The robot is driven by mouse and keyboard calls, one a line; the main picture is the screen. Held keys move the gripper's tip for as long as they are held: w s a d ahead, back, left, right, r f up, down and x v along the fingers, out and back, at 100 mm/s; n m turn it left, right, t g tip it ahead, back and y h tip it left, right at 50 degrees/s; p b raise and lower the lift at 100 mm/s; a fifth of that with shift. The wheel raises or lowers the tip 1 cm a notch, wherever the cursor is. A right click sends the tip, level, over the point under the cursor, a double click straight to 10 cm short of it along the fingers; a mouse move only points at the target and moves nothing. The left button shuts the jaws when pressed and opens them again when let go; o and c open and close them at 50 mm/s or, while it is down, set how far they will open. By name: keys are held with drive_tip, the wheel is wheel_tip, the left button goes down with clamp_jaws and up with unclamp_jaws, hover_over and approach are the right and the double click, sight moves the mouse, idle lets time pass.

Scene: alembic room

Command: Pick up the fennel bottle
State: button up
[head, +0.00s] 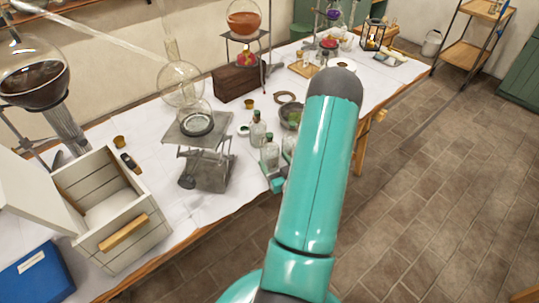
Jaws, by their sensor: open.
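Several small clear glass bottles with pale labels stand near the front edge of the white-covered table. One glass bottle (258,130) is farther back, another bottle (270,154) is nearer the edge, and a third bottle (288,146) is partly hidden by my teal arm. The labels are too small to read, so I cannot tell which one is the fennel bottle. A small teal part of my gripper (274,182) shows low beside the nearer bottle at the table edge. The jaws are open; most of the gripper is hidden behind my arm. I cannot tell whether it touches the bottle.
A metal lab jack (207,165) with a glass flask (181,85) stands left of the bottles. A grey-green bowl (291,116) sits behind them. A white wooden box (112,205) is at the left front. The tiled floor (430,190) at right is clear.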

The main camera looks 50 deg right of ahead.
sight(267, 150)
drive_tip(key=x, duration=0.6)
drive_tip(key=shift+r, duration=0.1)
drive_tip(key=shift+c, duration=0.3)
drive_tip(key=c, duration=0.9)
drive_tip(key=shift+c, duration=0.2)
drive_tip(key=shift+r, duration=0.25)
